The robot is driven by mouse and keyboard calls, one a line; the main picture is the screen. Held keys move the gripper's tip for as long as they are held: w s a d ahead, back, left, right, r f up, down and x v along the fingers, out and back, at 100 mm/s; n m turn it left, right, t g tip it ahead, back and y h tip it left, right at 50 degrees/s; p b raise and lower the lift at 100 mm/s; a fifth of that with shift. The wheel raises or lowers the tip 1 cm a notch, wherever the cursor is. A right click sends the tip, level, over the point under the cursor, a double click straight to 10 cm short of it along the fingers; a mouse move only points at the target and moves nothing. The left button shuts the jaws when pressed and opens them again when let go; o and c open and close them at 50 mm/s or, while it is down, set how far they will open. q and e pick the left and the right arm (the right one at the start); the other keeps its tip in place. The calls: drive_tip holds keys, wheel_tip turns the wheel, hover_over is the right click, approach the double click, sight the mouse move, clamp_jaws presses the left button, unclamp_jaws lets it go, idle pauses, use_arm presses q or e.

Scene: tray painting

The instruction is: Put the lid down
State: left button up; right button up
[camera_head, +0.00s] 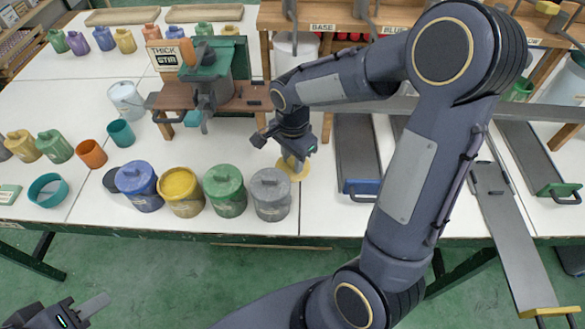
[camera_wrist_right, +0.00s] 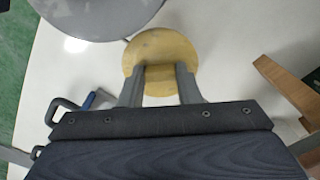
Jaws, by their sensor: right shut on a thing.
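A round yellow lid (camera_head: 294,167) is just right of the grey pot (camera_head: 270,194), at or close above the white table; I cannot tell if it touches. My right gripper (camera_head: 297,158) points down over the lid and is shut on its handle. In the right wrist view the lid (camera_wrist_right: 160,47) shows beyond the two fingertips (camera_wrist_right: 160,78). The yellow pot (camera_head: 180,192) stands lidless with yellow paint showing, between the blue pot (camera_head: 139,186) and the green pot (camera_head: 225,191). My left gripper (camera_head: 90,308) is at the bottom left, partly cut off, away from the table.
A wooden stand with a green machine (camera_head: 207,75) is behind the pots. An orange cup (camera_head: 91,153) and teal cup (camera_head: 121,133) stand left. Grey trays (camera_head: 355,150) lie right of the lid. My right arm hides part of the right side. A little white table is clear around the lid.

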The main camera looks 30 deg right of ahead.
sight(293, 167)
drive_tip(key=shift+f, duration=2)
drive_tip(key=shift+f+b, duration=0.15)
drive_tip(key=shift+b, duration=0.15)
drive_tip(key=o, duration=0.5)
drive_tip(key=shift+f, duration=0.1)
drive_tip(key=o, duration=0.5)
drive_tip(key=shift+c, duration=0.2)
